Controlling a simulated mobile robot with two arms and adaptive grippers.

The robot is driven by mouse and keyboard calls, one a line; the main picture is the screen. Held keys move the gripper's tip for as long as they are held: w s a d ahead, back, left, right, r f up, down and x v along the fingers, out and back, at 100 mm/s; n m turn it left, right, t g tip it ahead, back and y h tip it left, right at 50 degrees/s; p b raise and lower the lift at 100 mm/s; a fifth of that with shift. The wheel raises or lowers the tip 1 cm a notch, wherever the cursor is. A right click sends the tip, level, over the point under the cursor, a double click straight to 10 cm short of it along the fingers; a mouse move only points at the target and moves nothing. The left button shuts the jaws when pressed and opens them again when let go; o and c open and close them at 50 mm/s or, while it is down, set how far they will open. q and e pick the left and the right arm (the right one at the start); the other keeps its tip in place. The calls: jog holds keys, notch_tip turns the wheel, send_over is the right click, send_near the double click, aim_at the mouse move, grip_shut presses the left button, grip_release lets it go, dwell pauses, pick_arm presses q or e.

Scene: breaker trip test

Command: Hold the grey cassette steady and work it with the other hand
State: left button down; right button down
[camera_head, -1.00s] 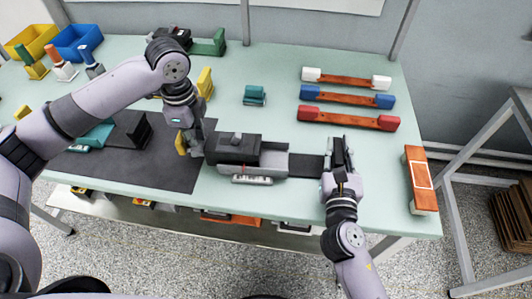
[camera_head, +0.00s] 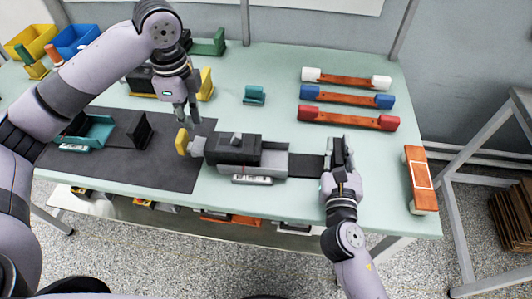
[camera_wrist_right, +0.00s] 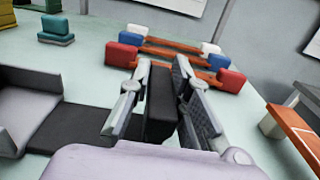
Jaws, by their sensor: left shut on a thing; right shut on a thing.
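The grey cassette (camera_head: 233,150) lies near the middle of the table. It has a dark body, a light grey open section (camera_head: 273,159) on its right and a yellow-ended handle (camera_head: 182,142) on its left. My right gripper (camera_head: 339,155) is shut on an upright black block (camera_wrist_right: 160,105) at the end of a dark strip (camera_head: 306,165) right of the cassette. The block also shows between its pads in the right wrist view.
Red, blue and white-ended bars (camera_head: 347,118) lie at the back right. An orange block (camera_head: 420,180) lies at the right edge. A teal block (camera_head: 254,96) stands behind.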

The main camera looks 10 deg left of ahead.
jog(key=c, duration=1.4)
grip_release()
jog(key=shift+s, duration=0.1)
